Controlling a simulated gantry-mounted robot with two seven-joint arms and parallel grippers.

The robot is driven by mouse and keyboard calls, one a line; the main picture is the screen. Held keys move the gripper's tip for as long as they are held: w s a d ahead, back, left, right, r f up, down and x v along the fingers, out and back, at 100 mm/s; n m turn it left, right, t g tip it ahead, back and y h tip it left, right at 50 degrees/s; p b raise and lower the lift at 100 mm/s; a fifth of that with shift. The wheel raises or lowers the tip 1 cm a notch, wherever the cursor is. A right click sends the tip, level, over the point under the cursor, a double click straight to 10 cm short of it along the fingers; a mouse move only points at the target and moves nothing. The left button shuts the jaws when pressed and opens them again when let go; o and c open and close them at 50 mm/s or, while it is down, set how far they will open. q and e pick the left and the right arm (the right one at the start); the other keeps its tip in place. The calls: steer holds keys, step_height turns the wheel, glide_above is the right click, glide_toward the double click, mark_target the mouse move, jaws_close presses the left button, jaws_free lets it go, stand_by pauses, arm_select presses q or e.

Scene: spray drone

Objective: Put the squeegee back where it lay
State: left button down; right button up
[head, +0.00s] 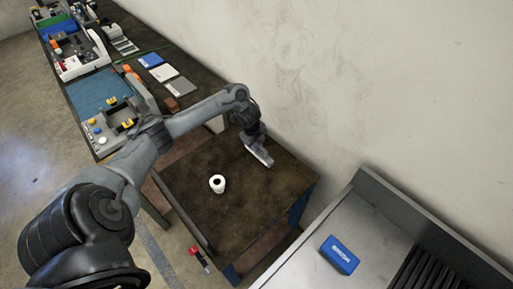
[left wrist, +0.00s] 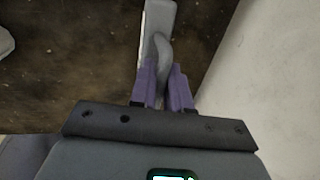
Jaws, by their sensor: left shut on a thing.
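The squeegee (head: 262,157) is a pale grey tool at the far, wall-side edge of the dark brown table (head: 225,222). My left gripper (head: 252,137) is above it with its jaws shut on its handle. In the left wrist view the purple fingers (left wrist: 167,88) close around the curved grey handle, and the flat squeegee (left wrist: 158,22) head extends away from them. I cannot tell whether the squeegee touches the tabletop. My right gripper is out of view.
A blue box (head: 340,256) lies on a grey metal bench (head: 305,270) at the right. The wall (head: 330,90) rises close behind. A long cluttered bench (head: 90,92) runs to the upper left. The table's front is clear.

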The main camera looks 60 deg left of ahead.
arm_select(q)
steer(key=shift+s+x, duration=0.25)
steer(key=shift+x, duration=0.85)
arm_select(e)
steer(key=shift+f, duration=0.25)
arm_select(q)
steer(key=shift+d, duration=0.1)
steer(key=shift+f, duration=0.1)
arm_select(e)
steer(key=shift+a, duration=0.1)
arm_select(q)
steer(key=shift+f, duration=0.15)
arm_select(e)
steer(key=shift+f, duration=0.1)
arm_select(q)
steer(key=c, duration=1.1)
jaws_free()
